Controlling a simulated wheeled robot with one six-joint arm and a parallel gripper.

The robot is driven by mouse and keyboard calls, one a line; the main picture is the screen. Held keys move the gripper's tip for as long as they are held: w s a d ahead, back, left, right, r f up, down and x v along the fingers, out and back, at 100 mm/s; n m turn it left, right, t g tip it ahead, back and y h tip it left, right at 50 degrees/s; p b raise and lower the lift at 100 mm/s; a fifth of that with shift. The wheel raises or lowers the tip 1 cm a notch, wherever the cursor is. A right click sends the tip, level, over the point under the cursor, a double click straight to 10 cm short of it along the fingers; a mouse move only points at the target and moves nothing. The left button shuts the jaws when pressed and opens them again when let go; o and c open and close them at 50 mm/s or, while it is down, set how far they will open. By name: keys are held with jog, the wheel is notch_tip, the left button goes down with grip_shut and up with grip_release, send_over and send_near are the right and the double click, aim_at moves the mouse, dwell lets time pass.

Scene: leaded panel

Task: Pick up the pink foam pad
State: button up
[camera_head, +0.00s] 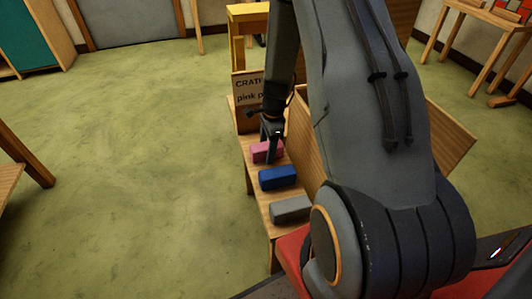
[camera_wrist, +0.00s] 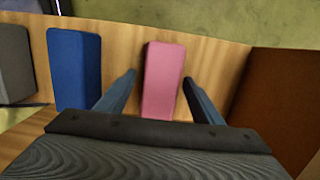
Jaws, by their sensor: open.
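The pink foam pad (camera_wrist: 162,80) lies on a narrow wooden surface (camera_wrist: 215,62), its long side running away from my gripper in the wrist view. My gripper (camera_wrist: 162,88) is open, with one finger on each side of the pad and a gap showing at both sides. In the head view the pink pad (camera_head: 262,152) is partly hidden behind my gripper (camera_head: 272,150), which reaches down over it. I cannot tell how far the fingertips are above the surface.
A blue block (camera_head: 277,178) and a grey block (camera_head: 290,209) lie nearer on the same surface; the blue block (camera_wrist: 75,68) is just left of my left finger. Open green floor (camera_head: 130,150) lies left.

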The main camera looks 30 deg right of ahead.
jog(key=c, duration=1.1)
